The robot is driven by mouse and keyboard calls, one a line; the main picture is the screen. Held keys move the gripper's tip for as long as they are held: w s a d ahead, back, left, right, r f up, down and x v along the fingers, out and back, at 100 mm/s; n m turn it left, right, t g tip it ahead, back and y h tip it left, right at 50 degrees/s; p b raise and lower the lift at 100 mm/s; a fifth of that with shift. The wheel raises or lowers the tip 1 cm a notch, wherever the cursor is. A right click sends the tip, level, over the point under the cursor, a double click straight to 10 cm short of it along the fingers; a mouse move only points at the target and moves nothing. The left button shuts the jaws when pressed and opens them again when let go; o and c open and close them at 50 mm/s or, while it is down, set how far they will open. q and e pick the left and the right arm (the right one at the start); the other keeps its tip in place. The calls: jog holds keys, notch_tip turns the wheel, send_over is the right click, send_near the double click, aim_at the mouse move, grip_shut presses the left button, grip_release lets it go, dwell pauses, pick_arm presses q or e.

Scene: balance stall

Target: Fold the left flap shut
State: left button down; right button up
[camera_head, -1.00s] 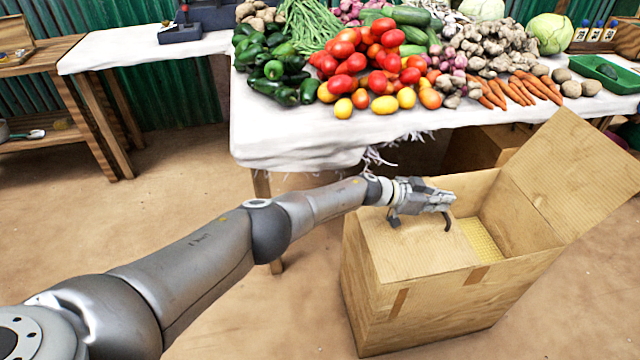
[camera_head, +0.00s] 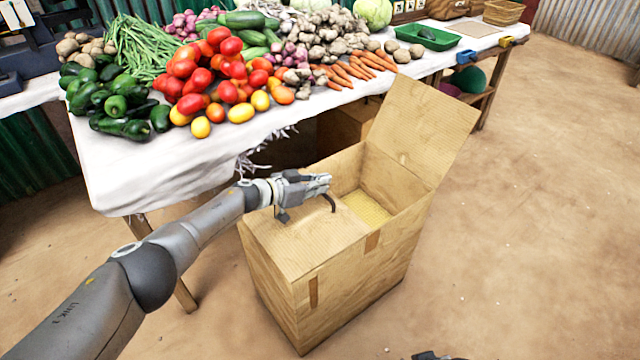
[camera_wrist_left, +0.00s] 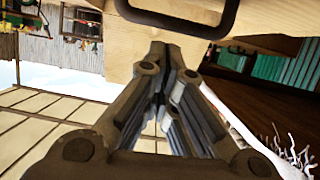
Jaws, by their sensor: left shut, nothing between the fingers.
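The open cardboard box (camera_head: 350,290) stands on the floor in front of the stall table. Its left flap (camera_head: 300,238) lies about level over the left part of the opening. The right flap (camera_head: 425,125) stands up, tilted outward. My left gripper (camera_head: 328,181) is shut and empty, just above the left flap; I cannot tell whether it touches. A dark curved handle-like piece (camera_head: 331,204) shows beside it, and a dark loop (camera_wrist_left: 185,28) shows in the wrist view. My left gripper fingers (camera_wrist_left: 160,65) are together there. A dark part, probably my right gripper (camera_head: 436,355), barely shows at the bottom edge.
The stall table with a white cloth (camera_head: 130,170) stands behind the box, loaded with tomatoes (camera_head: 215,70), carrots (camera_head: 350,68) and other vegetables. Its fringed cloth edge hangs near my left arm. The floor (camera_head: 530,210) to the right is clear.

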jog(key=shift+x, duration=0.9)
